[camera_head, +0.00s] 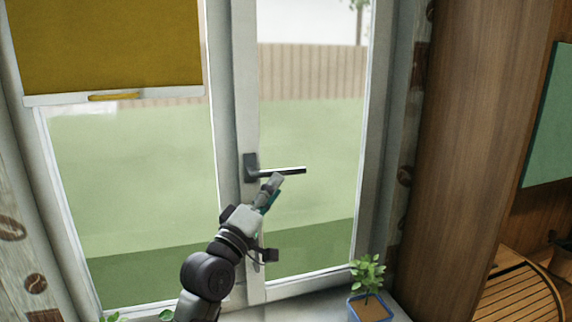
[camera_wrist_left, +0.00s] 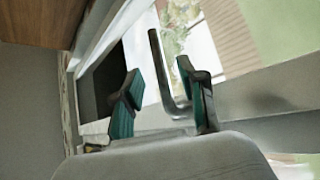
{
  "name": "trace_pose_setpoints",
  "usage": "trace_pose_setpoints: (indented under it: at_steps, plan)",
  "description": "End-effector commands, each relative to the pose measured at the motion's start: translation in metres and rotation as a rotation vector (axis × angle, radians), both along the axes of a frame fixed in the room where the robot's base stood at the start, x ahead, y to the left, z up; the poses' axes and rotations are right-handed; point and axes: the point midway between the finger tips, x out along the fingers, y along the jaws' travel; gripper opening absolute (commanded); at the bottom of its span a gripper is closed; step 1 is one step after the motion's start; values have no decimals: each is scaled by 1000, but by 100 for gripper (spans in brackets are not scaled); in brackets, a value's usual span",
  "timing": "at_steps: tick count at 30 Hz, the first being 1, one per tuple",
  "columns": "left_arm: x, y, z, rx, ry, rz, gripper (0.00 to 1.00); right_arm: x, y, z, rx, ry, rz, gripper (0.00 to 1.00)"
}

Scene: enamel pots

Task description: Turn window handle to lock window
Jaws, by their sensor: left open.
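The window handle (camera_head: 285,170) is a dark lever with a black base plate on the middle upright of the white window frame (camera_head: 248,80). The lever lies level and points right. My left gripper (camera_head: 271,184) is open, just below the lever, with its arm coming up from the lower left. In the left wrist view the handle (camera_wrist_left: 157,65) shows in the gap between the two teal-padded fingers of this gripper (camera_wrist_left: 158,88), closer to the right finger. I cannot tell whether a finger touches it. My right gripper is in neither view.
A yellow blind (camera_head: 105,45) covers the upper left pane. A potted plant (camera_head: 368,285) stands on the sill at the lower right. A wooden panel (camera_head: 460,130) rises right of the window.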

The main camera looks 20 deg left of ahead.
Motion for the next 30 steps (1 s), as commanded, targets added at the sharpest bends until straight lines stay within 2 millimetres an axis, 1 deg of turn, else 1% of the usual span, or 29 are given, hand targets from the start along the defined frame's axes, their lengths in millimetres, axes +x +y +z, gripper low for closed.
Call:
trace_pose_setpoints:
  at_steps: [1, 6, 9, 13, 21, 22, 29, 30]
  plan:
    - [10, -3, 10, -1, -1, -1, 41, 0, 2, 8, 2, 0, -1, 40]
    - [35, -10, 19, 1, 0, 0, 41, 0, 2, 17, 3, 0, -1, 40]
    - [45, -13, 22, 1, 0, 0, 41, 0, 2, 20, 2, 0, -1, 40]
    - [51, -14, 23, 1, 1, 0, 41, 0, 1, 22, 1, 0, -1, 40]
    - [52, -14, 22, 1, 1, 0, 41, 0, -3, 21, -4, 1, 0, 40]
    - [52, -14, 22, 1, 1, 0, 40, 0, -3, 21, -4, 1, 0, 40]
    - [52, -14, 22, 1, 1, 0, 1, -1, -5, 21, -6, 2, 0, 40]
    - [52, -14, 22, 1, 1, 0, 0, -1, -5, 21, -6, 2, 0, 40]
